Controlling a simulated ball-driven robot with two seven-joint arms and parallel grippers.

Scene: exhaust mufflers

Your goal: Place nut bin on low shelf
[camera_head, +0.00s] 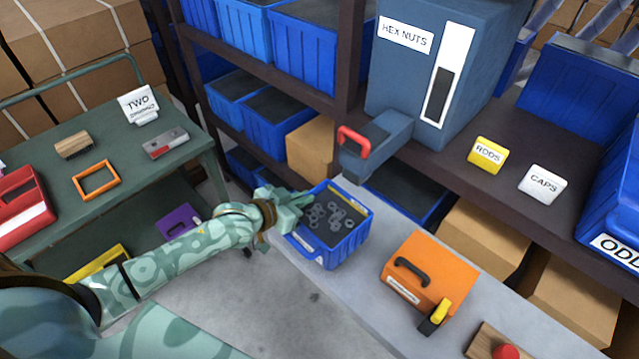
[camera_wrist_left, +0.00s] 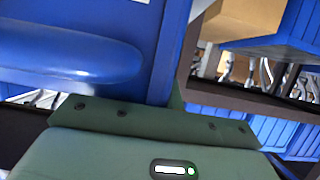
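The nut bin (camera_head: 322,258) is a blue open box with grey hex nuts inside. In the head view it is at the far left end of the grey bench, and I cannot tell whether it rests there or is held up. My left gripper (camera_head: 296,203) is at the bin's left rim and appears to touch it. In the left wrist view the blue bin (camera_wrist_left: 70,50) fills the upper left, close against my green gripper. The fingertips are hidden, so their opening is unclear. My right gripper is not in view. Low shelf levels (camera_head: 228,133) of the dark rack show behind, holding blue bins.
A blue-grey HEX NUTS dispenser (camera_head: 410,85) with a red-handled drawer (camera_head: 375,145) overhangs behind the bin. An orange box (camera_head: 430,275) stands on the bench (camera_head: 350,300) to the right. A green cart (camera_head: 130,185) is at left. Grey floor lies between cart and bench.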

